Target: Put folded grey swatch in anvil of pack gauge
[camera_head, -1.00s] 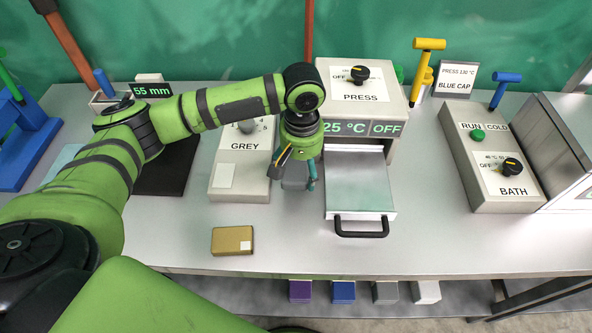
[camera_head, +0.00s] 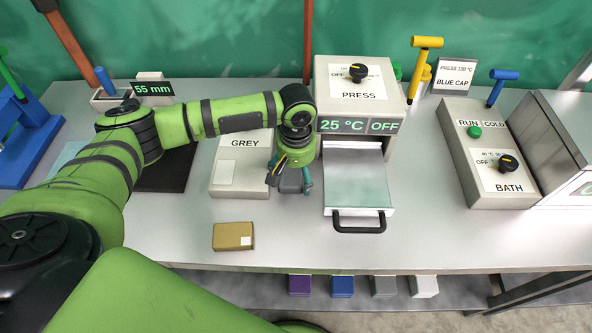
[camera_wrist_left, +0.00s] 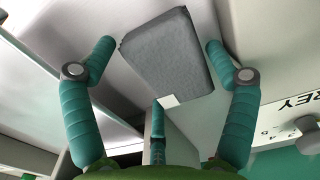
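The folded grey swatch (camera_wrist_left: 167,58), with a small white label at one corner, shows between my left gripper's fingers in the left wrist view. In the head view the swatch (camera_head: 291,181) is partly hidden by the gripper, between the GREY box and the press tray. My left gripper (camera_head: 290,184) points down over it. In the wrist view its fingers (camera_wrist_left: 160,48) are spread on either side of the swatch, with narrow gaps visible. The pack gauge (camera_head: 108,98) stands at back left, with a 55 mm display and a blue handle; my arm passes in front of it. My right gripper is out of view.
The GREY box (camera_head: 225,192) is close left of the gripper; the press (camera_head: 388,105) and its pulled-out tray (camera_head: 357,187) are close right. A tan block (camera_head: 233,237) lies in front. A dark mat (camera_head: 165,175) lies left. The BATH unit (camera_head: 490,160) stands right.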

